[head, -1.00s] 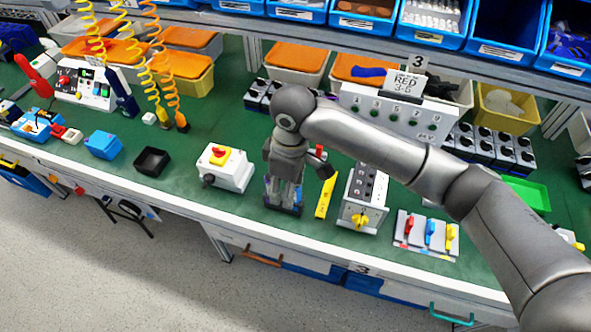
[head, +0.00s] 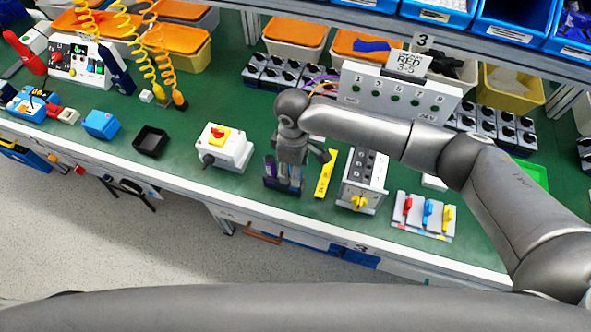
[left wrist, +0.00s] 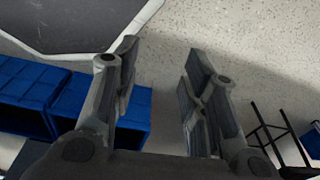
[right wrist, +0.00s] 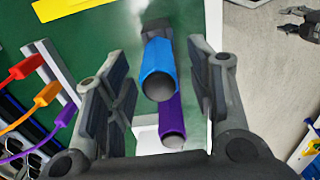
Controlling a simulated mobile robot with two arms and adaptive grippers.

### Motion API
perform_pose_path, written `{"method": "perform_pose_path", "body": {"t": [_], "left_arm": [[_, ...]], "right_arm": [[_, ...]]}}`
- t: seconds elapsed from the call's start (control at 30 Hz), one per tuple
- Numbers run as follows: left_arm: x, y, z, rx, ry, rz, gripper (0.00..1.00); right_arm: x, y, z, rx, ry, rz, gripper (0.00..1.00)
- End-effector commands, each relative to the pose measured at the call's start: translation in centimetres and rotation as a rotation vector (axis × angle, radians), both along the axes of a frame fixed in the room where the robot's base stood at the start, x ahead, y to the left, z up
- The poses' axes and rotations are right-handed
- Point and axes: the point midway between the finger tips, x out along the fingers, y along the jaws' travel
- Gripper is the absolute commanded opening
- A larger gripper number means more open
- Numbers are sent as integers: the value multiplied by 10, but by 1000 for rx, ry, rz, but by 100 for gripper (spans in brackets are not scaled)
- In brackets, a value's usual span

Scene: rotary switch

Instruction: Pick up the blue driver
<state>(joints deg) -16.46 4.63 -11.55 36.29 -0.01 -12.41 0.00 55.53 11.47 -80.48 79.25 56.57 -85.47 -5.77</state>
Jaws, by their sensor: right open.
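In the right wrist view, a blue driver (right wrist: 158,72) with a dark grey end stands on the green bench, seen along its length. A purple driver (right wrist: 172,120) is close beside it. My right gripper (right wrist: 163,95) is open, one finger to each side of the blue driver; I cannot tell whether either finger touches it. In the head view, my right gripper (head: 288,172) points down over the front of the bench and hides most of the drivers. My left gripper (left wrist: 160,80) is open and empty, over the floor.
A box with a yellow-and-red rotary switch (head: 226,147) is left of my right gripper. A yellow strip (head: 325,174) and a grey switch box (head: 362,180) are on its right. A panel with coloured levers (head: 424,216) is further right.

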Motion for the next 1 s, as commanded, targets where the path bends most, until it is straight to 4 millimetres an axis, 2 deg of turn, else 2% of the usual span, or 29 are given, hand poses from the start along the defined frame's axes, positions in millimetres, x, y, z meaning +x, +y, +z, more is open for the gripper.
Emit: {"method": "perform_pose_path", "body": {"t": [0.13,0.33,0.47,0.7,1.0], "left_arm": [[0,0,2,0,2,0,40],[-20,2,0,4,32,1,40],[-27,2,-1,5,43,1,40],[-25,2,-1,4,40,2,40],[-14,1,-1,3,22,2,40]], "right_arm": [[0,0,-10,0,-1,0,50],[0,0,-11,0,-1,0,49],[0,0,-10,0,-1,0,32],[0,0,-10,0,-1,0,1],[0,0,-6,1,-1,0,0]]}}
